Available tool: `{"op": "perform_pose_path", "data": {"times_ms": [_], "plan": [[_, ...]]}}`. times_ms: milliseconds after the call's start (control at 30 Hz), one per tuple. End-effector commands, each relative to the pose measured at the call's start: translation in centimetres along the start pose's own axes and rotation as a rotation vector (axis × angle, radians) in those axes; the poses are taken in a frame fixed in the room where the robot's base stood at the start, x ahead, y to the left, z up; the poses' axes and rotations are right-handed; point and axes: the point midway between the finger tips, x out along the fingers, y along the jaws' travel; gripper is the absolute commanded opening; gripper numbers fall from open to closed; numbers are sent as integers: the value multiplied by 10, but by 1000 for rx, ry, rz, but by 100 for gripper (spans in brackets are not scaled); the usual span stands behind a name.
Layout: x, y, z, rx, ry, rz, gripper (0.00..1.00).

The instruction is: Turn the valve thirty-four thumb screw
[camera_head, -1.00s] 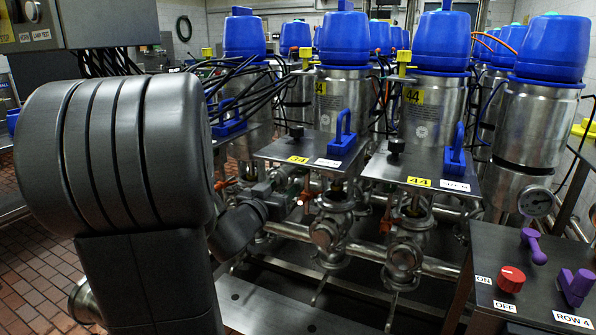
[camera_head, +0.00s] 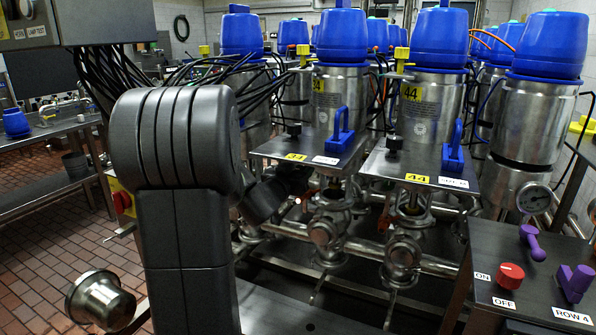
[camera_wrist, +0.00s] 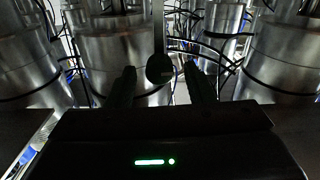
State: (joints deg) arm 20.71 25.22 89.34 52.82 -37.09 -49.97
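The valve 34 thumb screw (camera_head: 293,131) is a small black knob standing on the left metal plate (camera_head: 262,148), beside a yellow 34 label (camera_head: 296,157). In the wrist view a round black knob (camera_wrist: 159,68) lies between the two dark fingers of my gripper (camera_wrist: 161,75). The fingers are spread, with a visible gap on each side of the knob. How far the fingertips reach along the knob cannot be told. In the head view my arm covers much of the left, and the fingers cannot be made out there.
The valve 44 plate (camera_head: 400,168) is just to the right, with its own black knob (camera_head: 394,143). Blue handles (camera_head: 342,132) stand on both plates. Black cables (camera_head: 185,75) hang behind my arm. A control box (camera_head: 530,285) with knobs stands at the front right.

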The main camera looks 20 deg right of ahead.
Motion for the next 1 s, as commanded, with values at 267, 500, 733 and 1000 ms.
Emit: {"op": "perform_pose_path", "data": {"times_ms": [267, 500, 733, 1000], "plan": [[0, 0, 0, 0, 0, 0, 4], [0, 0, 0, 26, 0, 0, 4], [0, 1, 1, 139, 1, 2, 4], [0, 1, 2, 376, 2, 1, 4]]}}
